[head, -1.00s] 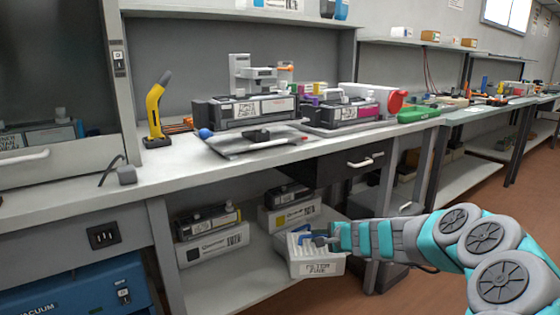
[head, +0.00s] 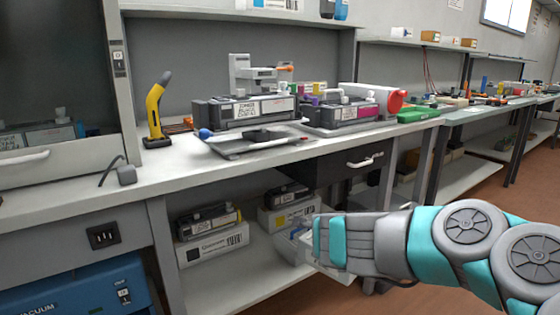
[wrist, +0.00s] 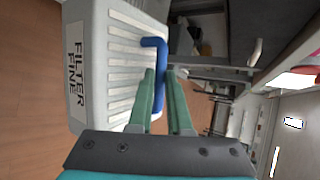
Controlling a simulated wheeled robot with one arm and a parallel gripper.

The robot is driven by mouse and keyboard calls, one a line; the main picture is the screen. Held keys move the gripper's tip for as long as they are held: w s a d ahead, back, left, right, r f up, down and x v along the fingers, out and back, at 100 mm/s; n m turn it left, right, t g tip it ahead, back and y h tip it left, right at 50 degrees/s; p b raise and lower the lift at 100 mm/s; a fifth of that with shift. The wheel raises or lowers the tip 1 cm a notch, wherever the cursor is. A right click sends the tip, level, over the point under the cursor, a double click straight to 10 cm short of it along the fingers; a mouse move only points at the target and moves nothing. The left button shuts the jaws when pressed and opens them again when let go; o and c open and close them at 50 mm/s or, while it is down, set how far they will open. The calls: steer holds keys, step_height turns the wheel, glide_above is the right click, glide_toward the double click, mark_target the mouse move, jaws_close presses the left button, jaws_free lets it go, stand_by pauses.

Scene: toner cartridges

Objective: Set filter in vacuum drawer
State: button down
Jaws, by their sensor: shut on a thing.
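The filter is a white ribbed box labelled "FILTER FINE" (wrist: 112,75) with a blue handle (wrist: 158,50). In the wrist view my gripper (wrist: 161,82) is shut on the blue handle, with a green finger on each side. In the head view the filter (head: 287,250) is in front of the lower shelf, mostly hidden behind my arm, and my fingers are hidden too. The blue vacuum (head: 80,292) stands under the bench at the lower left. Only its upper part shows, and I cannot make out an open drawer on it.
The lower shelf (head: 215,284) holds boxes with black cartridges on top (head: 210,222). A dark bench drawer with a handle (head: 365,160) is above my arm. A bench leg (head: 160,245) stands between the shelf and the vacuum. Brown floor is open at the right.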

steer(key=shift+n+t+y, duration=0.3)
steer(key=shift+n+y, duration=0.2)
steer(key=shift+n, duration=0.2)
steer(key=f, duration=0.2)
steer(key=w+f, duration=0.1)
steer(key=f, duration=0.1)
steer(key=w+f, duration=0.1)
steer(key=shift+w+d+f, duration=0.1)
steer(key=shift+d+f, duration=0.25)
steer(key=shift+f, duration=0.05)
steer(key=f, duration=0.2)
steer(key=f+n+y, duration=0.1)
steer(key=f, duration=0.1)
steer(key=f+y, duration=0.1)
steer(key=f, duration=0.1)
steer(key=shift+w+a+f+n, duration=0.25)
steer(key=shift+w+f+n, duration=0.05)
steer(key=shift+f, duration=0.1)
steer(key=shift+s+a+f, duration=0.1)
steer(key=shift+a+f, duration=0.05)
steer(key=shift+f, duration=0.35)
